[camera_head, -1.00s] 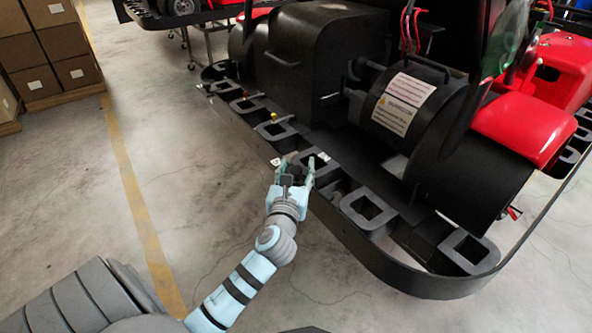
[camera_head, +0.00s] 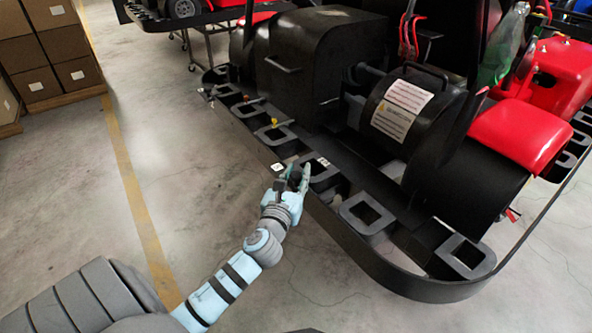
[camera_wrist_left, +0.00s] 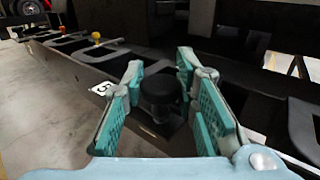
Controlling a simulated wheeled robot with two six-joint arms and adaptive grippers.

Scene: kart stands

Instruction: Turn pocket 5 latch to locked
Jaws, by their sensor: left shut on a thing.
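The pocket 5 latch appears as a dark round knob (camera_wrist_left: 160,92) on the side rail, in the left wrist view. My left gripper (camera_head: 297,174) is at the rail's outer edge in the head view. The pocket 5 frame (camera_head: 321,169) is just beyond the gripper. My fingers partly hide the latch, and its turn angle is unclear. My right gripper is not in view.
Pockets with square frames (camera_head: 367,213) line the kart stand's rail on both sides. A yellow-topped knob (camera_head: 274,122) and a red one (camera_head: 246,98) sit farther up the rail. A black drum (camera_head: 400,110) stands inboard. The floor (camera_head: 190,190) left of the rail is clear.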

